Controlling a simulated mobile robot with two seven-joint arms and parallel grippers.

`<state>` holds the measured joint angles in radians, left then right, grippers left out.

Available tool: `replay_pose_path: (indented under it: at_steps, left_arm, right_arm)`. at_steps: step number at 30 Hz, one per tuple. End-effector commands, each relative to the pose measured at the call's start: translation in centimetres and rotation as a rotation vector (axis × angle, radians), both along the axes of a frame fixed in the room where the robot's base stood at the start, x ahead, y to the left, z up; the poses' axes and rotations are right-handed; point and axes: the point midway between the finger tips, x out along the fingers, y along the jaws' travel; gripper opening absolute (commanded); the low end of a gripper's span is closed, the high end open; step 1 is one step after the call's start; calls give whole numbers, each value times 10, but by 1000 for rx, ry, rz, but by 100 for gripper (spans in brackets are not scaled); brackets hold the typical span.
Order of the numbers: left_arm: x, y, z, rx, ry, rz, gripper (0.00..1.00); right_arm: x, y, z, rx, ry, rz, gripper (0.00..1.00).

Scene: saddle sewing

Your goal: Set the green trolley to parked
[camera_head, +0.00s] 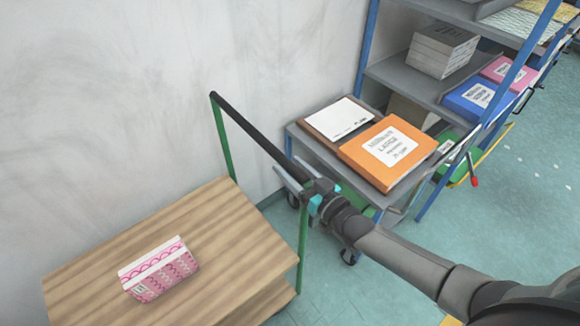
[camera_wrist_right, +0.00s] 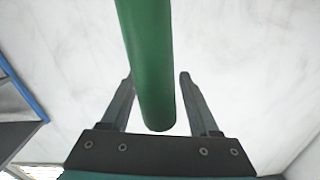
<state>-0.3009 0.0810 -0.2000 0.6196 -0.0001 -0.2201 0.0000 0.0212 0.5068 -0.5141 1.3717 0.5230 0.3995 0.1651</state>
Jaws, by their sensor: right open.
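The green trolley (camera_head: 225,145) stands at the lower left, with wooden shelves, green posts and a black handle bar (camera_head: 258,133). My right gripper (camera_head: 293,172) is open at the near right end of the handle, by the top of the right post (camera_head: 303,225). The arm hides the handle's end in the head view. My left gripper is not in view.
A pink-patterned box (camera_head: 160,270) rests on the trolley's top. A wall is behind the trolley. Teal floor (camera_head: 540,200) is open at right.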

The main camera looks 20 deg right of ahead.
Motion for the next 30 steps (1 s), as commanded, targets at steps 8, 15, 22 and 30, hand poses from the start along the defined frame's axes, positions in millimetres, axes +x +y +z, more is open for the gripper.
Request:
replay_pose_path:
  at_steps: [8, 15, 22, 30]
  left_arm:
    - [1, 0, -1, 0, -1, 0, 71]
    - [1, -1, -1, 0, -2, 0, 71]
    - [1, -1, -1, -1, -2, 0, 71]
    - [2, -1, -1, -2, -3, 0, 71]
  right_arm:
    - [7, 3, 0, 1, 1, 0, 62]
    - [7, 3, 0, 0, 0, 0, 53]
    - [7, 3, 0, 0, 0, 0, 27]
    - [7, 3, 0, 1, 0, 1, 0]
